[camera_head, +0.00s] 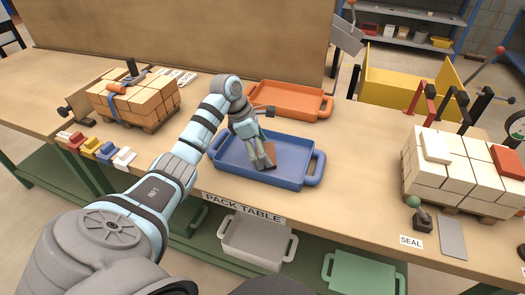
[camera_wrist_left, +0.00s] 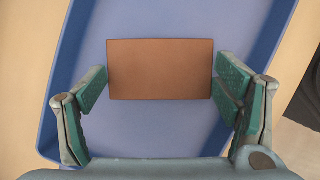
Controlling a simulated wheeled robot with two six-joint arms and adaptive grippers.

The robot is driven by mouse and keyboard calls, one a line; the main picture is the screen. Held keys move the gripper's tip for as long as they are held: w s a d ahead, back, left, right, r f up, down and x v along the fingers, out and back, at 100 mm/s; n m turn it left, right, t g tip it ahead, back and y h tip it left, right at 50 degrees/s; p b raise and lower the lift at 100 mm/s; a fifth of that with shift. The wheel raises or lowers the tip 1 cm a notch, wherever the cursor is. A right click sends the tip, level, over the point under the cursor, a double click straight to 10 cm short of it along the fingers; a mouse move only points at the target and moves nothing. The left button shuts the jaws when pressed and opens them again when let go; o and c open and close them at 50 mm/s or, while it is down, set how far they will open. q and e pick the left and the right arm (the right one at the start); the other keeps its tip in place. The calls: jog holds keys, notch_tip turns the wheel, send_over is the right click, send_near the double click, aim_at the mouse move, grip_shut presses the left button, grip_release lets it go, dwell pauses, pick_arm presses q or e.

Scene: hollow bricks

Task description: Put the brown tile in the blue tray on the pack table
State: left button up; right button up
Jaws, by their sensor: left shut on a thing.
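The blue tray (camera_head: 292,180) stands on the pack table (camera_head: 350,200), near its front edge. My left gripper (camera_head: 266,163) is over the inside of the blue tray. It is shut on the brown tile (camera_head: 270,152), which shows partly behind the fingers. In the left wrist view the brown tile (camera_wrist_left: 160,69) is a flat rectangle between the two green finger pads, with the blue tray floor (camera_wrist_left: 160,125) beneath it. I cannot tell whether the tile touches the tray floor. My right gripper is not in view.
An orange tray (camera_head: 290,100) stands behind the blue tray. A strapped stack of tan bricks (camera_head: 135,100) is at the left, and a pale brick stack (camera_head: 465,170) is at the right. Small coloured pieces (camera_head: 95,148) lie at the front left. Table between trays and right stack is clear.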

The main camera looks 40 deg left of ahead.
pick_arm(q)
jog(key=shift+w+a+f, duration=0.1)
jog(key=shift+f, duration=0.1)
jog(key=o, duration=0.8)
jog(key=shift+f, duration=0.1)
jog(key=o, duration=0.4)
jog(key=shift+r, duration=0.35)
jog(key=p+v, duration=0.1)
jog(key=v, duration=1)
jog(key=shift+a+r, duration=0.15)
jog(key=shift+r, duration=0.2)
